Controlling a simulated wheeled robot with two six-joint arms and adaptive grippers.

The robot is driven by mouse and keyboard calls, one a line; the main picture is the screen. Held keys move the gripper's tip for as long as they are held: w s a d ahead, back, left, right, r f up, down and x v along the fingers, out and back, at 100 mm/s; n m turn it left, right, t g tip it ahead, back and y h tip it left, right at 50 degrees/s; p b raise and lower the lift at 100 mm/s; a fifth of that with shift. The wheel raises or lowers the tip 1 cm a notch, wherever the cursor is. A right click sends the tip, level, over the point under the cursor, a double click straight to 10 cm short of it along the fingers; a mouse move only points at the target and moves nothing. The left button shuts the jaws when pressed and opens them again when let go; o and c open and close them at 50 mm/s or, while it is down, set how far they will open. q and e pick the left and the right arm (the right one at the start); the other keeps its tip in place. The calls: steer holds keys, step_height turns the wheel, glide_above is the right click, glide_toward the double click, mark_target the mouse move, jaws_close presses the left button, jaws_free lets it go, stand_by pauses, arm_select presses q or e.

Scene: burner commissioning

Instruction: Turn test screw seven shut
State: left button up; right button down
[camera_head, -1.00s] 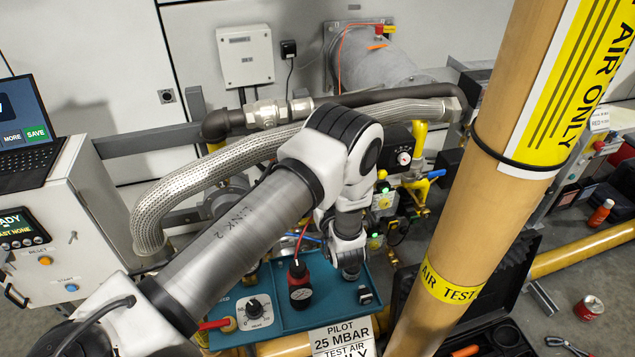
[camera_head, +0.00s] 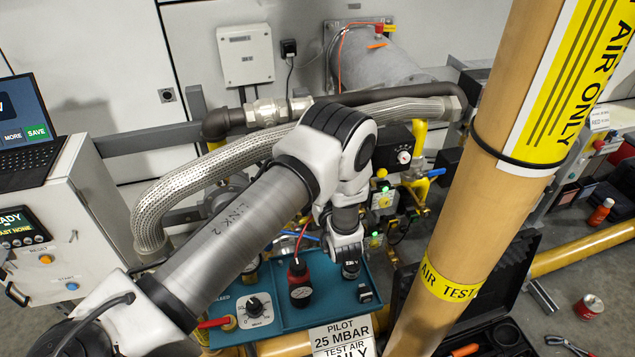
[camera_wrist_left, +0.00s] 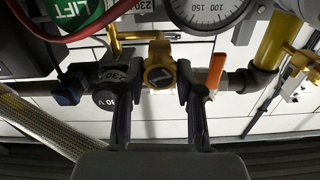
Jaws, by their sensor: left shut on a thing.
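In the left wrist view a brass fitting (camera_wrist_left: 160,72) with a dark mark like a 7 on its face sits on a pipe between my fingers. I take it for test screw seven. My left gripper (camera_wrist_left: 150,95) has one dark finger on each side of it and is shut on it. How far the screw is turned cannot be told. In the head view my left arm reaches from the lower left over the pipework, and its wrist hides the fingertips and the fitting. My right gripper is in neither view.
An orange lever (camera_wrist_left: 216,70) stands close right of the fingers; a black 230 V part (camera_wrist_left: 108,95) is close left. A dial gauge (camera_wrist_left: 208,12) hangs above. In the head view a thick tan pipe (camera_head: 465,180) rises right of my arm, and a teal tray (camera_head: 325,310) lies below.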

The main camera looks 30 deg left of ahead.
arm_select(q)
steer(key=m, duration=2.6)
steer(key=shift+w+d+f+p, duration=0.1)
steer(key=shift+f+p, duration=0.15)
steer(key=shift+p, duration=0.05)
steer(key=o, duration=1.2)
steer(key=shift+c, duration=0.2)
